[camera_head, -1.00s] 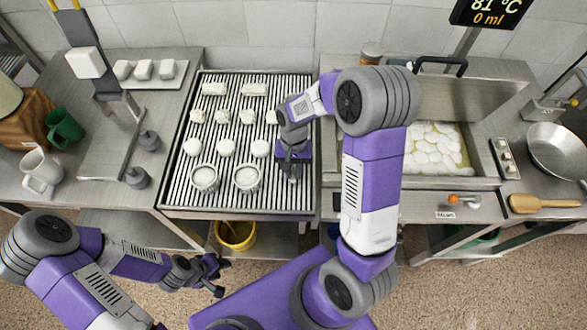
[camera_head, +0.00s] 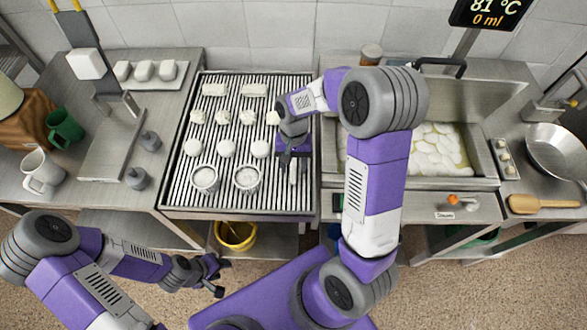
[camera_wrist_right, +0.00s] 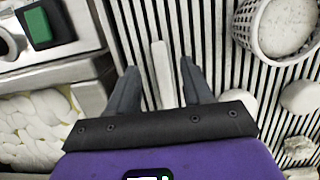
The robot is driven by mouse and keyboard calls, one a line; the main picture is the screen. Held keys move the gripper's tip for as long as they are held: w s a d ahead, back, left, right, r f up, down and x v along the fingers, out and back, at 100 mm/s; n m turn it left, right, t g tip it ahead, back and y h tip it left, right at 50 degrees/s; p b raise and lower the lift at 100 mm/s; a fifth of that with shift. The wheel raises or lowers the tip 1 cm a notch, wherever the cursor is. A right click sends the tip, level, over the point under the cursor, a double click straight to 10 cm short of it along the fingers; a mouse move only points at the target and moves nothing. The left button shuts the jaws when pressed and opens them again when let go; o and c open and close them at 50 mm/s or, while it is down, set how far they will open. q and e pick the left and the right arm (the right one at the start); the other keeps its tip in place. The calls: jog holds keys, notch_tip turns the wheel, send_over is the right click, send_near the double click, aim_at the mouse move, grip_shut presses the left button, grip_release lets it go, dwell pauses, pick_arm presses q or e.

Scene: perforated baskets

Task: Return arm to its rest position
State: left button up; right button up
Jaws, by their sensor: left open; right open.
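My right gripper (camera_head: 293,168) is over the right part of the ribbed draining grid, to the right of the two perforated baskets. In the right wrist view its two fingers (camera_wrist_right: 158,72) are apart, with a slim white stick-shaped piece (camera_wrist_right: 162,75) on the grid visible between them. I cannot tell how high the fingers are above it. My left gripper (camera_head: 222,278) is open and empty, low in front of the counter. One perforated basket (camera_head: 204,179) and another basket (camera_head: 247,178) stand on the grid's front part; one also shows in the right wrist view (camera_wrist_right: 255,35).
Several white pieces lie in rows on the ribbed grid (camera_head: 185,135). A vat (camera_head: 482,185) with white lumps is on the right, with a pan (camera_head: 557,150) beyond. A yellow bucket (camera_head: 236,236) sits below the counter. Mugs stand at left.

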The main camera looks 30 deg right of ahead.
pick_arm(q)
jog(key=shift+r+p, duration=0.35)
jog(key=shift+r, duration=0.15)
pick_arm(e)
jog(key=shift+v, duration=2.3)
